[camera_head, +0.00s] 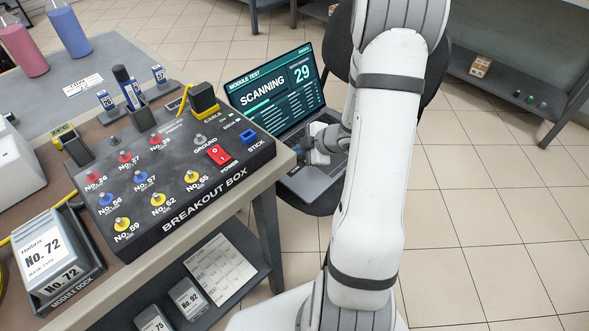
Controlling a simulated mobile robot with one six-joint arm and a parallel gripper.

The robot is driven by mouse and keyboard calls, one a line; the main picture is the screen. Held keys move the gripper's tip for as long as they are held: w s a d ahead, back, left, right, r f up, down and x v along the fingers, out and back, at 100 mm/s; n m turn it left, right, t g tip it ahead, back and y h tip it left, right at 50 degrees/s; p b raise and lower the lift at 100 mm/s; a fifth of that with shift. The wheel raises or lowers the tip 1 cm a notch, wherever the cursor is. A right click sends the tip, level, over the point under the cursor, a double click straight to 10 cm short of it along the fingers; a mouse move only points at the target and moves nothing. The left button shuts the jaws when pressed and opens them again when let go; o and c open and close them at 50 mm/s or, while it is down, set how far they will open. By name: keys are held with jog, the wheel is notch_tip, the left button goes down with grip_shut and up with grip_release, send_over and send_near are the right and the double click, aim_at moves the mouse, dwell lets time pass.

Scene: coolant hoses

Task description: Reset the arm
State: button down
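My white arm rises through the middle right of the view and bends down toward the laptop.
The black breakout box (180,190) with coloured jacks and a red power switch (219,155) sits on the bench left of the laptop. The module dock (65,285) holds a No. 72 module (45,250). Tiled floor (480,190) at right is clear.

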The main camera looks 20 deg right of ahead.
dwell(0.3)
notch_tip(320, 180, up, 29)
jog(key=s+d+m+h+p, duration=0.1)
jog(key=s+m+h+p, duration=0.2)
jog(key=m+h+p, duration=0.9)
jog(key=s+a+r+m+g+y+p, duration=0.2)
jog(key=s+a+r+y+p, duration=0.1)
jog(key=s+a+r+p, duration=0.3)
jog(key=s+a+r+m+g+y+p, duration=0.1)
jog(key=s+a+r+g+y+p, duration=0.2)
jog(key=s+a+r+p, duration=0.3)
jog(key=s+r+p, duration=0.2)
jog(key=s+r, duration=0.3)
jog(key=shift+s+a+m+y+p, duration=0.3)
jog(key=shift+s+m+y, duration=0.05)
jog(key=shift+m+y, duration=0.05)
